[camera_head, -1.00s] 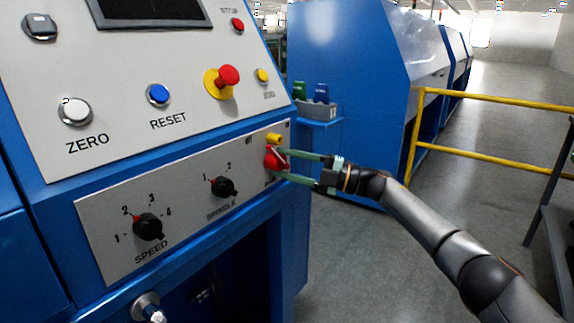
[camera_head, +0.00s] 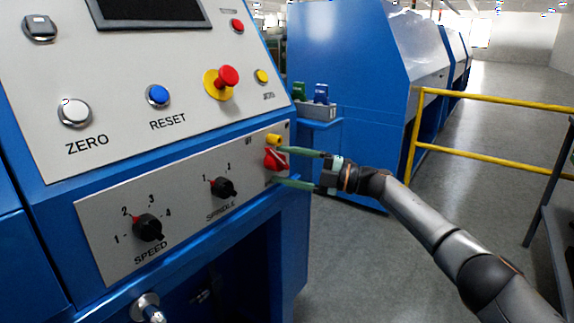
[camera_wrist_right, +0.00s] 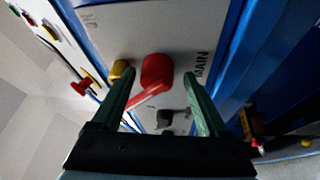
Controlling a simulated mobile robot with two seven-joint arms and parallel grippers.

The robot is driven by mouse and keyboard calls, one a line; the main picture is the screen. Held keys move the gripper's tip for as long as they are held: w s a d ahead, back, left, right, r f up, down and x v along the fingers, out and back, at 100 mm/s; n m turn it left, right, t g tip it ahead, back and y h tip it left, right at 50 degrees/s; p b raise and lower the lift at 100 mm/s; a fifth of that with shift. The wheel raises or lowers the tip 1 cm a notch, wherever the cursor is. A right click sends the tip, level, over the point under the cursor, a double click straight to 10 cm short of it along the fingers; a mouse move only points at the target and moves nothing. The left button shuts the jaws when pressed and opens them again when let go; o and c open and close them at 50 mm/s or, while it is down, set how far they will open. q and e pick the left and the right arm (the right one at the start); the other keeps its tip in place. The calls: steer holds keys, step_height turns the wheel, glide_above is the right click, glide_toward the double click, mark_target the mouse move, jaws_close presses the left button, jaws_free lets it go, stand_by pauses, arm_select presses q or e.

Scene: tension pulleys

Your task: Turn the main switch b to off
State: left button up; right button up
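The main switch b is a red rotary knob (camera_head: 274,159) at the right end of the lower control panel. It also shows in the right wrist view (camera_wrist_right: 155,75), beside the word MAIN, with its handle slanting down and left. My right gripper (camera_head: 279,167) is open, its green fingers reaching toward the knob from the right. In the right wrist view the fingers (camera_wrist_right: 162,82) stand wide on either side of the knob, apart from it as far as I can tell. My left gripper is not in view.
A yellow part (camera_head: 273,139) sits just above the red knob. Black spindle (camera_head: 223,187) and speed (camera_head: 148,227) knobs are to its left. A red emergency button (camera_head: 227,76) sticks out above. A yellow railing (camera_head: 490,98) stands at right.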

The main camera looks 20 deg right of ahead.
steer(key=shift+r, duration=0.25)
